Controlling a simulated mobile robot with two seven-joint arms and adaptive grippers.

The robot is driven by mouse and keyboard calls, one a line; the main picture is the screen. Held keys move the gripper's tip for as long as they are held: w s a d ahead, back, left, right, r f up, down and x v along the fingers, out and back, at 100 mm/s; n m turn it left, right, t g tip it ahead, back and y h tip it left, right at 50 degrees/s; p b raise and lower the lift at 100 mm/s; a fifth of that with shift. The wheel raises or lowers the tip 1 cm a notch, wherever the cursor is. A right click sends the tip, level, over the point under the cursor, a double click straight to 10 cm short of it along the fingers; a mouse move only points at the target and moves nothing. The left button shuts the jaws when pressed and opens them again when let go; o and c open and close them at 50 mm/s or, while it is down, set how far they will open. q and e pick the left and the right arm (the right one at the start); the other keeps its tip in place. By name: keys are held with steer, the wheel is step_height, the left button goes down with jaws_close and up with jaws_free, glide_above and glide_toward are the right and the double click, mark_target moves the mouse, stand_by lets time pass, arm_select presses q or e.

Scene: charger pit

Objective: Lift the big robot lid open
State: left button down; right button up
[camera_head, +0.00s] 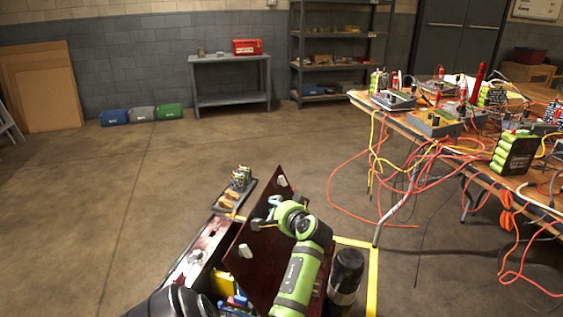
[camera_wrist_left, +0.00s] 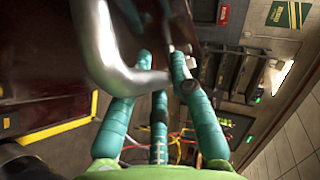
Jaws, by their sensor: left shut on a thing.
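The big robot's lid (camera_head: 262,262) is a dark red panel in the head view, standing tilted up over the robot's open body (camera_head: 205,245). Yellow and blue parts show inside, below the lid. My left gripper (camera_head: 268,212) is at the lid's upper part, beside a pale fitting. In the left wrist view, the teal fingers of my left gripper (camera_wrist_left: 163,78) are shut around the curved silver handle (camera_wrist_left: 102,45) of the lid. The dark red lid surface (camera_wrist_left: 35,70) also shows there. The lid's hinge side is hard to make out. My right gripper is not in view.
A wooden table (camera_head: 400,122) with battery packs and devices stands at the right, with orange and yellow cables (camera_head: 400,180) hanging to the floor. A grey workbench (camera_head: 232,98) and shelf (camera_head: 335,67) stand at the back.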

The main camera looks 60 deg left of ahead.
arm_select(q)
steer(key=shift+s+a, duration=0.2)
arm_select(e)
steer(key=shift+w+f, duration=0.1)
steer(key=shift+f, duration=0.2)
arm_select(q)
steer(key=c, duration=1.1)
jaws_free()
steer(key=shift+d, duration=0.15)
